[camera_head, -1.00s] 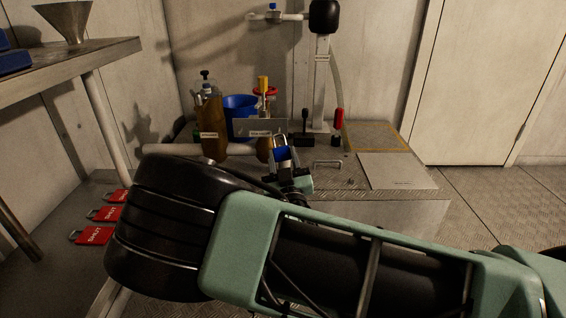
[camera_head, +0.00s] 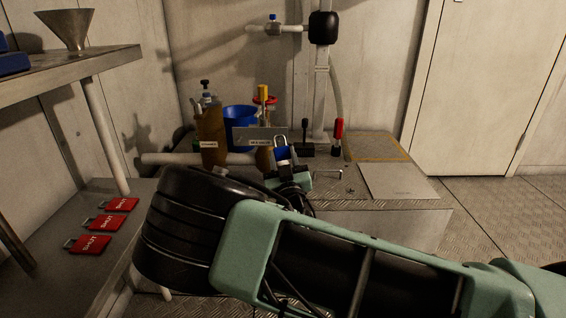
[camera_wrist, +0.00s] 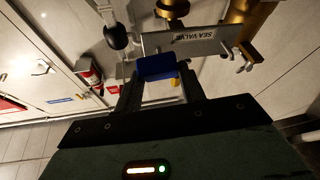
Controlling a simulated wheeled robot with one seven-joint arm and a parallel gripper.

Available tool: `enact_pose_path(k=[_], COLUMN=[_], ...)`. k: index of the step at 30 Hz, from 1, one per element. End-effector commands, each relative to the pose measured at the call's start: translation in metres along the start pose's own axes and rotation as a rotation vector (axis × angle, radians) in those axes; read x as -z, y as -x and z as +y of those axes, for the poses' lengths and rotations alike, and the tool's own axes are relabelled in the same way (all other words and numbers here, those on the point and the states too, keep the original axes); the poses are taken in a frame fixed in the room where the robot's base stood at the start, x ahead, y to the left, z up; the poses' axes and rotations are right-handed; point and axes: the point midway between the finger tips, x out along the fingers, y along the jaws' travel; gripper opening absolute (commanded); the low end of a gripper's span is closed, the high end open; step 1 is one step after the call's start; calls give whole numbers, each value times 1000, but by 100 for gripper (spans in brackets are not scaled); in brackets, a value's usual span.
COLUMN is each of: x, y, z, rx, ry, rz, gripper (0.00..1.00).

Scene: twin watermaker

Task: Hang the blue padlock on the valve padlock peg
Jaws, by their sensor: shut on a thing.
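My gripper (camera_head: 284,161) is shut on the blue padlock (camera_head: 281,153) and holds it up, shackle on top, in front of the grey valve sign plate (camera_head: 250,134). In the wrist view the padlock (camera_wrist: 157,67) sits between the fingertips of my gripper (camera_wrist: 160,82). There it overlaps the lower edge of the plate marked SEA VALVE (camera_wrist: 205,38). I cannot tell whether padlock and plate touch. Small metal projections (camera_wrist: 246,56) show at the plate's right end in the wrist view. I cannot tell which part is the padlock peg.
A white pipe (camera_head: 170,159) runs left. Red SHUT tags (camera_head: 104,222) lie on the lower left surface.

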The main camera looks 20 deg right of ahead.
Motion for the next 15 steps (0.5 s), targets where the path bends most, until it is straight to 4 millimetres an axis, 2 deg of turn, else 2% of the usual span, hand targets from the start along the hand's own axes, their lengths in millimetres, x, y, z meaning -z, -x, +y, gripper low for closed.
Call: enact_pose_path(k=[15], x=[-16], y=[-19], z=[1], rx=[-1], ry=[0], rz=[0], gripper=[12])
